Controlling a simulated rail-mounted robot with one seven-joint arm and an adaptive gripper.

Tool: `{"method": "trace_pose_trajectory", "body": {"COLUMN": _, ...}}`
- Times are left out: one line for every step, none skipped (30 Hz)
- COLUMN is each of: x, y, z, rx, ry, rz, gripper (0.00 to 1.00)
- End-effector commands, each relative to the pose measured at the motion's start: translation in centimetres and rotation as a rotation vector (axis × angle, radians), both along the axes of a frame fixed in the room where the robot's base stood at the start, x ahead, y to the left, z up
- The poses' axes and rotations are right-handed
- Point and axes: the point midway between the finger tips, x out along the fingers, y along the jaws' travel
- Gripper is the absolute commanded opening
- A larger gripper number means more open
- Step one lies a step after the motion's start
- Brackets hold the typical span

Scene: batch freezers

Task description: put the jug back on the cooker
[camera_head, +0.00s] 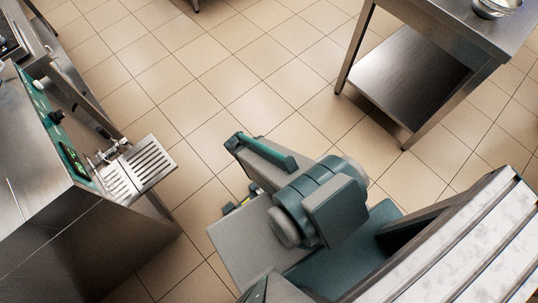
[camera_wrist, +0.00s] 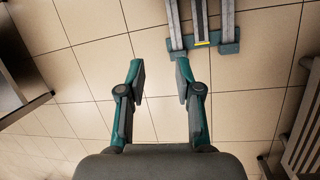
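My gripper (camera_wrist: 160,76) is open and empty in the wrist view, its two dark fingers with teal sides spread apart above the tiled floor. Nothing is between the fingers. In the head view my arm fills the lower middle, over the floor between the machine and the table; the state of the fingers cannot be made out there. No jug shows in either view. I cannot identify a cooker for certain in either view.
A steel machine (camera_head: 75,235) with a teal control panel and a slotted shelf (camera_head: 150,165) stands at left. A steel table (camera_head: 460,28) with a lower shelf (camera_head: 410,75) stands at upper right, a metal bowl (camera_head: 496,7) on it. Open tiled floor (camera_head: 235,70) lies between.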

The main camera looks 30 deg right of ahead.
Motion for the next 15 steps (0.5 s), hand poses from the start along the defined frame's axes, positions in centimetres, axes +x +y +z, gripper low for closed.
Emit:
{"method": "trace_pose_trajectory", "body": {"x": -3.4, "y": 0.1, "z": 0.0, "rx": 0.034, "ry": 0.085, "rz": -0.015, "gripper": 0.34}}
{"method": "trace_pose_trajectory", "body": {"x": -5.1, "y": 0.3, "z": 0.0, "rx": 0.056, "ry": 0.131, "rz": -0.02, "gripper": 0.34}}
{"method": "trace_pose_trajectory", "body": {"x": -6.9, "y": 0.6, "z": 0.1, "rx": 0.084, "ry": 0.182, "rz": -0.025, "gripper": 0.34}}
{"method": "trace_pose_trajectory", "body": {"x": -8.0, "y": 0.8, "z": 0.1, "rx": 0.105, "ry": 0.216, "rz": -0.029, "gripper": 0.34}}
{"method": "trace_pose_trajectory", "body": {"x": -9.0, "y": 1.1, "z": 0.2, "rx": 0.121, "ry": 0.243, "rz": -0.032, "gripper": 0.34}}
{"method": "trace_pose_trajectory", "body": {"x": -10.0, "y": 1.3, "z": 0.4, "rx": 0.141, "ry": 0.274, "rz": -0.035, "gripper": 0.34}}
{"method": "trace_pose_trajectory", "body": {"x": -10.7, "y": 1.5, "z": 0.4, "rx": 0.153, "ry": 0.292, "rz": -0.037, "gripper": 0.34}}
{"method": "trace_pose_trajectory", "body": {"x": -11.1, "y": 1.6, "z": 0.5, "rx": 0.164, "ry": 0.307, "rz": -0.039, "gripper": 0.34}}
{"method": "trace_pose_trajectory", "body": {"x": -11.5, "y": 1.7, "z": 0.6, "rx": 0.173, "ry": 0.319, "rz": -0.04, "gripper": 0.34}}
{"method": "trace_pose_trajectory", "body": {"x": -11.7, "y": 1.8, "z": 0.6, "rx": 0.178, "ry": 0.325, "rz": -0.041, "gripper": 0.34}}
{"method": "trace_pose_trajectory", "body": {"x": -11.8, "y": 1.8, "z": 0.6, "rx": 0.18, "ry": 0.329, "rz": -0.041, "gripper": 0.34}}
{"method": "trace_pose_trajectory", "body": {"x": -11.9, "y": 1.8, "z": 0.6, "rx": 0.183, "ry": 0.332, "rz": -0.041, "gripper": 0.34}}
{"method": "trace_pose_trajectory", "body": {"x": -11.9, "y": 1.9, "z": 0.6, "rx": 0.183, "ry": 0.332, "rz": -0.041, "gripper": 0.34}}
{"method": "trace_pose_trajectory", "body": {"x": -11.8, "y": 1.9, "z": 0.6, "rx": 0.183, "ry": 0.331, "rz": -0.041, "gripper": 0.34}}
{"method": "trace_pose_trajectory", "body": {"x": -11.8, "y": 1.9, "z": 0.6, "rx": 0.183, "ry": 0.33, "rz": -0.041, "gripper": 0.34}}
